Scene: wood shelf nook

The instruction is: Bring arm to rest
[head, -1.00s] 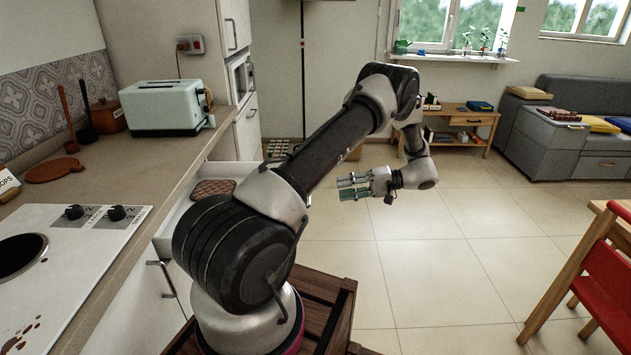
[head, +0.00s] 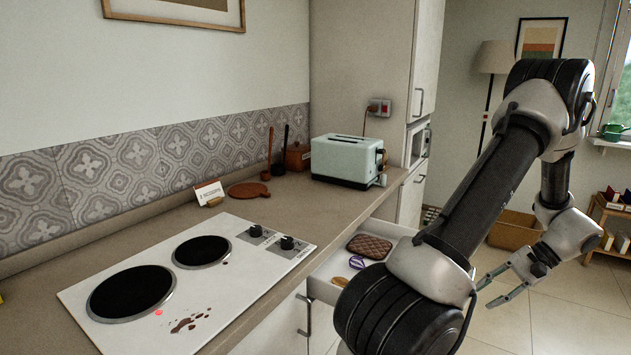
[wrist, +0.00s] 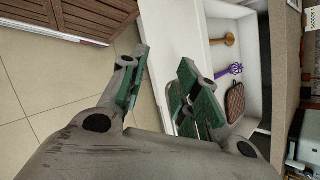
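My gripper (head: 488,290) hangs at the right in the head view, over the floor to the right of the open drawer. Its two fingers are apart with nothing between them. The wrist view shows the same empty gap between the green-padded fingers (wrist: 160,88). My arm (head: 480,190) is raised and bent, with the forearm folded down toward the gripper.
An open white drawer (head: 322,287) holds a brown quilted pad (head: 370,246), a purple item (head: 356,262) and a wooden item (head: 340,281). The hob (head: 215,310) and toaster (head: 345,160) are on the counter. A wooden crate (wrist: 85,18) shows in the wrist view.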

